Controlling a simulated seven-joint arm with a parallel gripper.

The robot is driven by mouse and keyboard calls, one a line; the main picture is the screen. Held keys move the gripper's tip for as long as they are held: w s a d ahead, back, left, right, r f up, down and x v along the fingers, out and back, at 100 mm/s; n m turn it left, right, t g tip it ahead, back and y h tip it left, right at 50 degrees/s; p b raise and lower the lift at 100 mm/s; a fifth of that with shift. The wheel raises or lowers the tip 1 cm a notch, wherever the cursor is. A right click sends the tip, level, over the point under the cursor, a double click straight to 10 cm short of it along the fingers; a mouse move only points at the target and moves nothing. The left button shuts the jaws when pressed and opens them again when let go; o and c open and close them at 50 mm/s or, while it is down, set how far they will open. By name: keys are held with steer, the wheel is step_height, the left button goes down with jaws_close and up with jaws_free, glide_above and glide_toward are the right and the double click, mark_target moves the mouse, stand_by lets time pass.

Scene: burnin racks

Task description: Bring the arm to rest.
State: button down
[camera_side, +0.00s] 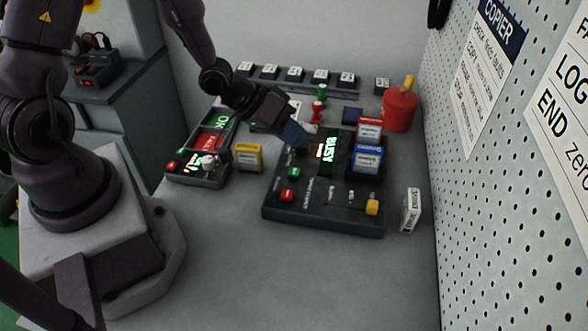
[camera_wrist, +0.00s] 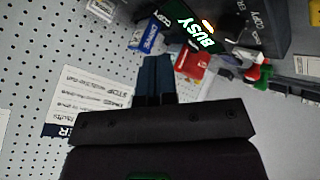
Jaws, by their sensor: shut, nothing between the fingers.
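My gripper (camera_side: 298,138) is over the far left part of the dark console (camera_side: 322,218), beside its lit BUSY display (camera_side: 332,148). Its blue fingers are together with nothing between them. In the wrist view the shut fingers (camera_wrist: 156,78) point toward the console, and the BUSY display (camera_wrist: 195,33) shows beyond them. I cannot tell from the side view whether the fingertips touch the console. The arm is stretched out from its base over the bench.
A blue-labelled box (camera_side: 367,161) and a red-labelled box (camera_side: 369,128) stand on the console's right. A white box (camera_side: 411,210) and a red canister (camera_side: 400,110) are near the pegboard wall (camera_side: 480,220). A yellow box (camera_side: 248,157) stands left. The front bench is clear.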

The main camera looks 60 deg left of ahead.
stand_by(0.4)
steer(key=shift+s+a+f+m+g, duration=0.15)
steer(key=shift+s+f+m+g, duration=0.05)
steer(key=shift+f+m+g, duration=0.1)
steer(key=shift+s+a+f+g+y, duration=0.8)
steer(key=shift+s+a+f+g, duration=0.15)
steer(key=shift+s, duration=0.2)
steer(key=s+a+r+g+y, duration=0.3)
steer(key=s+a+r+y, duration=0.1)
steer(key=s+a+r, duration=0.15)
steer(key=s+d+r+m+t, duration=0.1)
steer(key=s+r, duration=0.3)
steer(key=r, duration=0.6)
steer(key=s+d+r+t, duration=0.2)
steer(key=s+d+r, duration=0.2)
steer(key=r, duration=0.6)
steer(key=shift+s+d+m+h, duration=0.2)
steer(key=shift+m+h, duration=0.1)
steer(key=shift+m, duration=0.1)
